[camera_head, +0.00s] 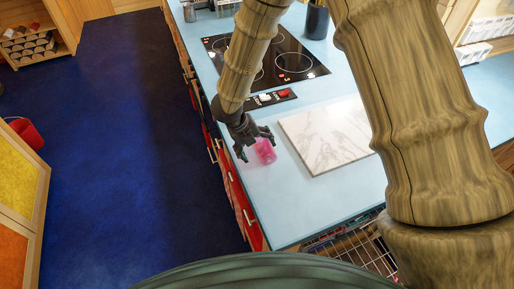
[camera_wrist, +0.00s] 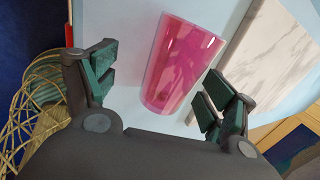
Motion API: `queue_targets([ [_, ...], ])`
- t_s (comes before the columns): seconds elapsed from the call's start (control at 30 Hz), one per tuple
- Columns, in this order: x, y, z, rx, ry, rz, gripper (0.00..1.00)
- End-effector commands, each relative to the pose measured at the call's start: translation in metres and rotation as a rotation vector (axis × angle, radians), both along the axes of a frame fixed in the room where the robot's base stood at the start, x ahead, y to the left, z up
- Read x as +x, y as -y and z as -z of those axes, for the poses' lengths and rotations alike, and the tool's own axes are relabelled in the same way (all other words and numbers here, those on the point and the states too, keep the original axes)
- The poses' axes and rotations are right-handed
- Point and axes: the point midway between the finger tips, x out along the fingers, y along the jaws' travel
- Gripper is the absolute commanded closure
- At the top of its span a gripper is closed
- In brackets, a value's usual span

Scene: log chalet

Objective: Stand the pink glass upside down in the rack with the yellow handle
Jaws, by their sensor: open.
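The pink glass (camera_head: 266,152) is see-through and is on the light blue counter, near its left edge and left of a marble board. In the wrist view the pink glass (camera_wrist: 183,62) shows whole between my fingers, its wider end away from my palm. I cannot tell whether it stands or lies. My gripper (camera_head: 256,143) is open right at the glass; in the wrist view my gripper (camera_wrist: 160,84) has a dark green pad on each side, and no grip shows. A metal wire rack (camera_head: 366,252) shows partly below the counter's front end; no yellow handle is visible on it.
The white marble board (camera_head: 328,135) lies close right of the glass. Behind are a switch panel (camera_head: 270,99) and a black hob (camera_head: 290,68). The blue floor (camera_head: 120,150) left of the counter is largely clear; a red bucket (camera_head: 27,133) is at far left.

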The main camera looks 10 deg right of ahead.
Motion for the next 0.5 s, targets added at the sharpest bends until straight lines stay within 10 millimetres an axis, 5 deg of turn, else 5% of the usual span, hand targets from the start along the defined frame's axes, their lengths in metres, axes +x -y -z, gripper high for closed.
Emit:
queue_targets([
  [0.5, -0.006, -0.033, -0.082, 0.003, 0.003, 0.000, 0.16],
])
